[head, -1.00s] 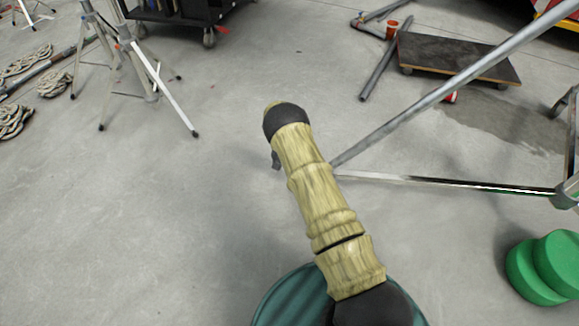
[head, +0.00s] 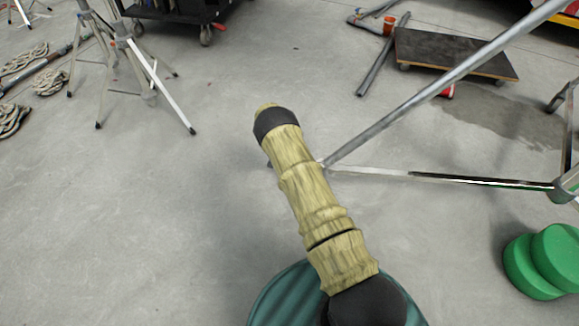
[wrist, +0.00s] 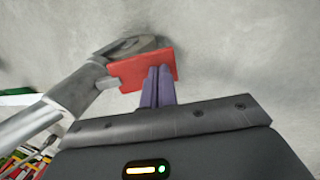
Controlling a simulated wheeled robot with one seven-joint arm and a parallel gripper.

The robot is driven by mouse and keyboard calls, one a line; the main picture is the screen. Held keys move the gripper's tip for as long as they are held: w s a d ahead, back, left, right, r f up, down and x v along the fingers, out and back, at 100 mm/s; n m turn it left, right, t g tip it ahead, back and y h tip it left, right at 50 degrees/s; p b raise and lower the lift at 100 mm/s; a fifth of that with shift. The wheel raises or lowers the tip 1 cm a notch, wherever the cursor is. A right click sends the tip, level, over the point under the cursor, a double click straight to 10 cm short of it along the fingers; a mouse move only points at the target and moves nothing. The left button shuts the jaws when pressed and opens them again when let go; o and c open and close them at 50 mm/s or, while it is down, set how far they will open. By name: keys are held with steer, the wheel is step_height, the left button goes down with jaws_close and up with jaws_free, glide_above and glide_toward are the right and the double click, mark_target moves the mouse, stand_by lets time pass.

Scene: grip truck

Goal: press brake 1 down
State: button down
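The brake is a flat red plate (wrist: 128,72) on a grey caster at the end of a metal stand leg (wrist: 80,92), seen in the wrist view. My gripper (wrist: 158,72) shows there as two purple fingers side by side, shut and empty. The fingertips overlap the plate's right part in the picture; I cannot tell whether they touch it. In the head view my arm hides the gripper and the brake. The stand's leg (head: 450,178) runs in behind my arm from the right.
A stand tube (head: 440,85) slants up to the right. Green round pads (head: 545,260) lie at the lower right. A dark wheeled board (head: 455,52) is at the back right. Tripod stands (head: 135,60) and coiled rope (head: 48,82) are at the left. Floor left of my arm is clear.

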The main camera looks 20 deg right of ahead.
steer(key=a+p+v, duration=0.1)
steer(key=p+v, duration=0.5)
steer(key=v, duration=0.8)
steer(key=shift+w+f+p, duration=0.2)
steer(key=shift+w+p, duration=0.1)
